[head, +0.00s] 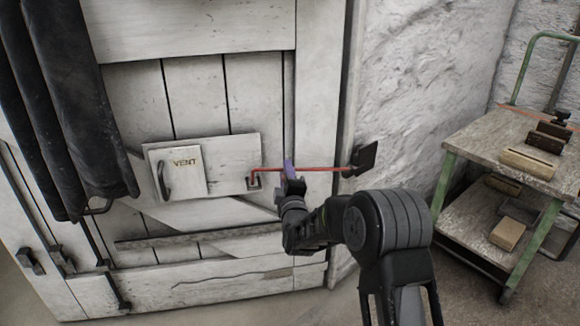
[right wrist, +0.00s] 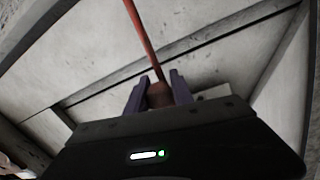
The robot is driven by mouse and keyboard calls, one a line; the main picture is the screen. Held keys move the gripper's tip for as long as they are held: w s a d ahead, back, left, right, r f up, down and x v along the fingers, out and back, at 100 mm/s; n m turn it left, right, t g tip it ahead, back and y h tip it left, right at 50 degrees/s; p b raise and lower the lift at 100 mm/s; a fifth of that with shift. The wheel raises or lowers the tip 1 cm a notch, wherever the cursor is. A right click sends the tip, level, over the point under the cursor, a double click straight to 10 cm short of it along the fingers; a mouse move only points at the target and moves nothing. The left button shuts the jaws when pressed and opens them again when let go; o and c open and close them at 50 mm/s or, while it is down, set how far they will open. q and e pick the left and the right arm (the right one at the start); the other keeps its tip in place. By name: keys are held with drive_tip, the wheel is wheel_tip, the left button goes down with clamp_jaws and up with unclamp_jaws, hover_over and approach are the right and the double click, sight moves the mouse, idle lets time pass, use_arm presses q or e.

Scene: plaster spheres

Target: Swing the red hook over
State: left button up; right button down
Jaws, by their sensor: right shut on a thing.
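The red hook (head: 318,169) is a thin rod lying nearly level in the head view. Its right end meets a black bracket (head: 364,158) by the door frame. Its left end bends down at a small dark fitting (head: 254,183) on the pale panel; I cannot tell whether the tip is inside it. My right gripper (head: 290,171) is shut on the red hook partway along. In the right wrist view the red hook (right wrist: 144,42) runs up from a brownish part (right wrist: 159,95) between the purple fingers (right wrist: 157,92). My left gripper is not in view.
A white plank door (head: 195,95) carries a panel with a small VENT cover (head: 179,171) and handle. Dark hangings (head: 75,110) cover its upper left. A green-framed trolley (head: 480,185) with blocks stands right, by a rough white wall (head: 425,80).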

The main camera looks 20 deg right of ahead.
drive_tip(key=shift+f+n, duration=0.6)
drive_tip(key=shift+f, duration=0.25)
drive_tip(key=c, duration=1.1)
unclamp_jaws()
drive_tip(key=shift+c, duration=0.2)
drive_tip(key=shift+s, duration=0.1)
drive_tip(key=p+v, duration=0.1)
drive_tip(key=v, duration=0.6)
drive_tip(key=shift+s, duration=0.3)
